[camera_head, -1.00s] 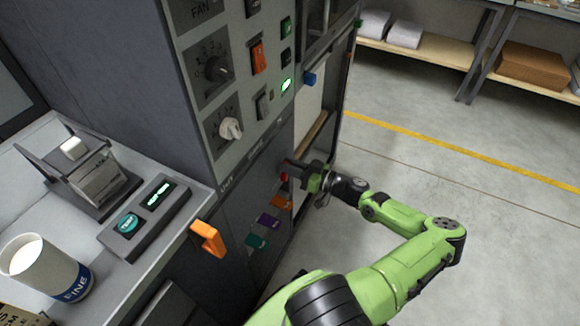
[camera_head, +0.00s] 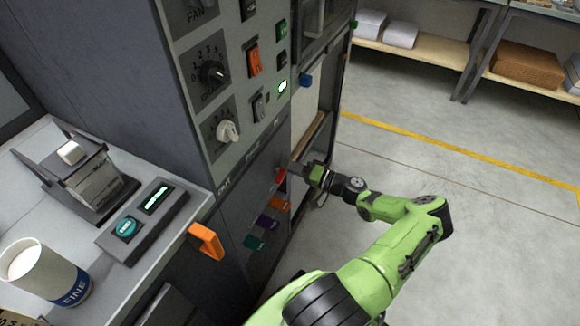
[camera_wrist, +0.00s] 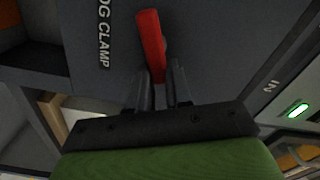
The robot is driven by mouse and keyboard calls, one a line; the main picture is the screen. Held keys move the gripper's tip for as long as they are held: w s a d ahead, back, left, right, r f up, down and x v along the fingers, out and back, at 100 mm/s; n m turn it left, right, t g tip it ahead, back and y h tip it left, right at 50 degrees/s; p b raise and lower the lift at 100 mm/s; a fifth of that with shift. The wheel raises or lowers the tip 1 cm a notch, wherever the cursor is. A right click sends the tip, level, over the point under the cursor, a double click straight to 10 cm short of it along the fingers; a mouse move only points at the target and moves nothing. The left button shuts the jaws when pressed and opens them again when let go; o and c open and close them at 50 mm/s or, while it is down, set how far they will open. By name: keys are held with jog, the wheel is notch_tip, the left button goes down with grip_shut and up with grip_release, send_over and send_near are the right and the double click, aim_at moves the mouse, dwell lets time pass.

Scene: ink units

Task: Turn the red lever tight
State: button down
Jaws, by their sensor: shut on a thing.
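The red lever (camera_wrist: 151,42) sits on the dark cabinet panel beside the label "OG CLAMP", which is partly cut off in the wrist view. In that view the lever stands nearly upright, tilted slightly. My gripper (camera_wrist: 162,88) is shut on the lever's near end, with one dark finger on each side. In the head view the red lever (camera_head: 281,175) shows as a small red piece on the cabinet front, and my gripper (camera_head: 298,170) is at it, partly hiding it.
Knobs and switches (camera_head: 228,131) fill the panel above. An orange handle (camera_head: 206,241) juts from the counter edge at left. Open floor (camera_head: 430,160) lies to the right.

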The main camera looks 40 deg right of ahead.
jog(key=m, duration=0.2)
jog(key=f+m, duration=0.1)
jog(key=m, duration=0.1)
jog(key=shift+d+m, duration=0.15)
jog(key=shift+m, duration=0.25)
jog(key=shift+f, duration=0.1)
jog(key=c, duration=1)
grip_release()
jog(key=shift+c, duration=0.2)
jog(key=p+v, duration=0.1)
jog(key=v, duration=1.4)
jog(key=shift+s, duration=0.3)
jog(key=shift+s+d, duration=0.1)
